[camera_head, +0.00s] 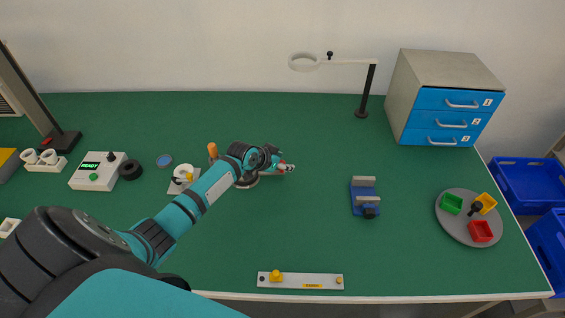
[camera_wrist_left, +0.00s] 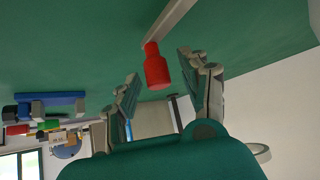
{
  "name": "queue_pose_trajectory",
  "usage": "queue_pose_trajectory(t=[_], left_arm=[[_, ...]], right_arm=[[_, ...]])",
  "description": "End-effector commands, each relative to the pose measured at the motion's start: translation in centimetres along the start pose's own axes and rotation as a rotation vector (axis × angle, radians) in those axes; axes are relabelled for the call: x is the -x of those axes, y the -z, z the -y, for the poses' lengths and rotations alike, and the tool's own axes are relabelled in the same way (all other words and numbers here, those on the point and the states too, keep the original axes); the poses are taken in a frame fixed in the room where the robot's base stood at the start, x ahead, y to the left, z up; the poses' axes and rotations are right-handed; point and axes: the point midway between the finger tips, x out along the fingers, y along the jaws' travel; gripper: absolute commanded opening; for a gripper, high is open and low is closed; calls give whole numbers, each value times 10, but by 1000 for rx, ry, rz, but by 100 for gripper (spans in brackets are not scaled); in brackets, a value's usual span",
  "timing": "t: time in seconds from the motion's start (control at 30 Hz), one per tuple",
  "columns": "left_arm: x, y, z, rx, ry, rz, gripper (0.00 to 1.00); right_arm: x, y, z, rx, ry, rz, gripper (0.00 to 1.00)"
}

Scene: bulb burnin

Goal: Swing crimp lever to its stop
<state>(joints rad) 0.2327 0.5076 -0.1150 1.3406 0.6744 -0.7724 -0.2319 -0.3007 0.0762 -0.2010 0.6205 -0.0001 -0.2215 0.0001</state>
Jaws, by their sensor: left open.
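The crimp lever shows in the left wrist view as a pale bar (camera_wrist_left: 172,20) ending in a red grip (camera_wrist_left: 157,70). In the head view only a small red part of the lever (camera_head: 289,168) shows at the fingertips; my gripper and arm hide much of its mount. My left gripper (camera_head: 279,163) is open at the lever's end. In the wrist view its two fingers (camera_wrist_left: 160,66) stand apart on either side of the red grip, with visible gaps. I cannot tell whether either finger touches it. My right gripper is in neither view.
An orange-handled fixture (camera_head: 212,149) stands just left of my gripper. A blue vise-like block (camera_head: 363,199) sits to the right, with a round tray (camera_head: 451,230) of coloured bins beyond. A lamp (camera_head: 371,88) and drawer cabinet (camera_head: 404,100) stand behind. The green table between is clear.

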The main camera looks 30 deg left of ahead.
Motion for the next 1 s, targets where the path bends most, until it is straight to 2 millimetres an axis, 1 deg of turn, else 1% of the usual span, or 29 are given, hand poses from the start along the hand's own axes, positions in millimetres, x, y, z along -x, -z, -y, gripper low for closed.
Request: queue_pose_trajectory(t=[0.03,0.1,0.27,0.3,0.53,0.63,0.67,1.0], left_arm=[[-1,0,0,1,0,0,46],[-2,0,0,1,0,1,46],[-2,0,0,1,0,1,46],[-2,0,0,1,0,1,44],[-2,0,0,1,0,1,14],[-2,0,0,1,0,1,1],[-2,0,0,1,0,1,0],[-2,0,0,1,0,1,0]], right_arm=[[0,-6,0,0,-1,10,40],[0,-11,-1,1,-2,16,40],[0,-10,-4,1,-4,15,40],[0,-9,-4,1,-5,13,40],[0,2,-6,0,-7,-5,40],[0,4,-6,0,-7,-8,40],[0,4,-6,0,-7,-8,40],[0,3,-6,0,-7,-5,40]])
